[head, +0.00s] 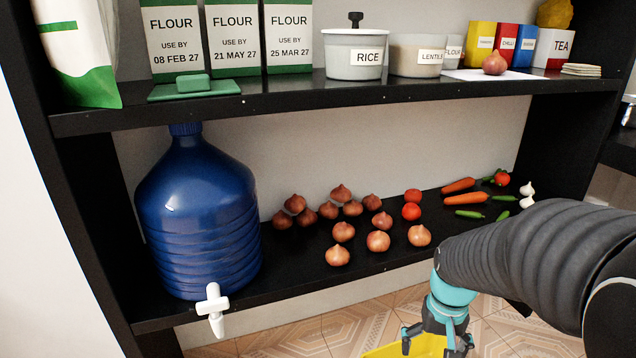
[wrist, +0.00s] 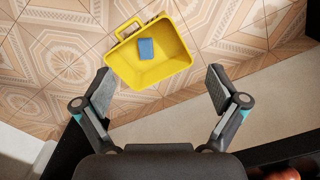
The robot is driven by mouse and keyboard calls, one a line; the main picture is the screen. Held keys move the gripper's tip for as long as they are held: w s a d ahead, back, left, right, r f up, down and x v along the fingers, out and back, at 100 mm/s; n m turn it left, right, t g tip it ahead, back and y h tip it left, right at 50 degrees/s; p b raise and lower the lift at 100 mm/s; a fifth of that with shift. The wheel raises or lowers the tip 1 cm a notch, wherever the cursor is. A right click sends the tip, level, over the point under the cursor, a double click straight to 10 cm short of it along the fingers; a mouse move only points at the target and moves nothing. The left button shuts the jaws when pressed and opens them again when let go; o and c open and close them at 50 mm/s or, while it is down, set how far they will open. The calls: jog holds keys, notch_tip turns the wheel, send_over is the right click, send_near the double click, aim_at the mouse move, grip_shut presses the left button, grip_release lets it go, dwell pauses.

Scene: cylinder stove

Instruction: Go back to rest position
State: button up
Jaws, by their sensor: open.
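My gripper (head: 436,338) is at the lower right of the head view, in front of the lower shelf and above the yellow bucket. In the wrist view my gripper (wrist: 160,95) has its two fingers wide apart with nothing between them. Beyond the fingertips, the yellow bucket (wrist: 122,72) stands on the floor with a blue block (wrist: 147,49) inside it. In the head view only part of the yellow bucket's rim (head: 385,349) shows at the bottom edge.
The black lower shelf (head: 300,280) holds a blue water jug (head: 195,210), several onions (head: 378,241), tomatoes (head: 411,211) and carrots (head: 465,198). The upper shelf (head: 400,92) holds flour bags (head: 234,50) and a rice pot (head: 352,60). Tiled floor (wrist: 50,60) around the bucket is clear.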

jog(key=s+a+r+n+t, duration=0.1)
jog(key=s+a+r+t, duration=0.1)
jog(key=s+r, duration=0.3)
jog(key=s+a+r+n+t, duration=0.1)
jog(key=s+a+r+t, duration=0.2)
jog(key=r, duration=0.5)
jog(key=shift+s+a+r+t, duration=0.35)
jog(key=shift+s+a, duration=0.3)
jog(key=shift+s, duration=0.4)
